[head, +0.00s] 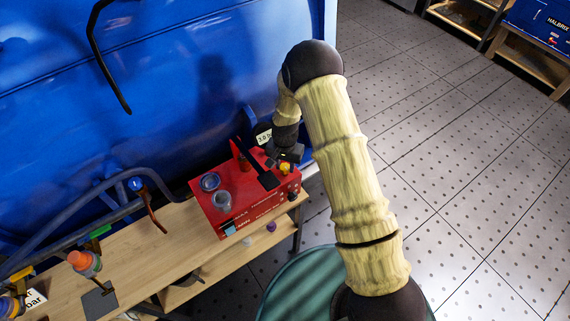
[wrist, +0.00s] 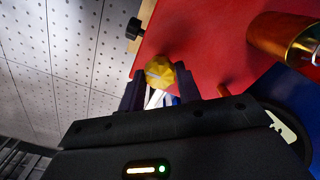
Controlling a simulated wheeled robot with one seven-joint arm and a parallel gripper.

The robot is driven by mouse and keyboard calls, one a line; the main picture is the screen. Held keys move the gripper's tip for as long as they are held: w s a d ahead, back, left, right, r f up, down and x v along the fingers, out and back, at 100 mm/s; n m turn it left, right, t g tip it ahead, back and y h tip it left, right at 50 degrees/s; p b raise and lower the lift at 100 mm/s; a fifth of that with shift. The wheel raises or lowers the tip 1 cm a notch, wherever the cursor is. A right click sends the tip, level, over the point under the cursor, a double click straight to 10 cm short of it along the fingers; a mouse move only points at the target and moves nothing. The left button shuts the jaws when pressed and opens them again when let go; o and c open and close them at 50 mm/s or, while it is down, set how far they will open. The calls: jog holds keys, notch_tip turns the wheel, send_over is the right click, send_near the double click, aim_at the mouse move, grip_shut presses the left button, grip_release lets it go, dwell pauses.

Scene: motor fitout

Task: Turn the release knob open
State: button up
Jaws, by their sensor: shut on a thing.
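The release knob (wrist: 159,72) is a yellow, faceted knob at the edge of a red box in the wrist view. In the head view the yellow knob (head: 285,168) shows near the right end of the red box (head: 232,226), just below my gripper. My gripper (wrist: 160,90) has its two dark fingers on either side of the knob and is shut on it. In the head view my gripper (head: 284,154) reaches down over the box's right end. The lower part of the knob is hidden between the fingers.
A black knob (wrist: 134,28) sits at the box's edge. A copper-coloured cylinder (wrist: 283,38) stands on the box. The box rests on a wooden bench (head: 150,246) against a blue panel (head: 170,90). An orange-capped bottle (head: 85,262) stands at left. The tiled floor at right is open.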

jog(key=shift+n+b, duration=0.35)
jog(key=shift+n, duration=0.15)
jog(key=shift+f+n+b, duration=0.1)
jog(key=shift+n+b, duration=0.4)
jog(key=shift+n, duration=0.4)
jog(key=n+b, duration=0.1)
jog(key=n, duration=0.2)
jog(key=shift+n, duration=0.3)
jog(key=n+b, duration=0.1)
jog(key=n, duration=0.2)
jog(key=shift+n, duration=0.4)
jog(key=n, duration=0.3)
jog(key=shift+b, duration=0.4)
jog(key=n, duration=0.6)
jog(key=shift+w+r, duration=0.1)
jog(key=shift+r, duration=0.1)
jog(key=n+p, duration=0.1)
jog(key=n, duration=0.3)
jog(key=shift+n, duration=0.4)
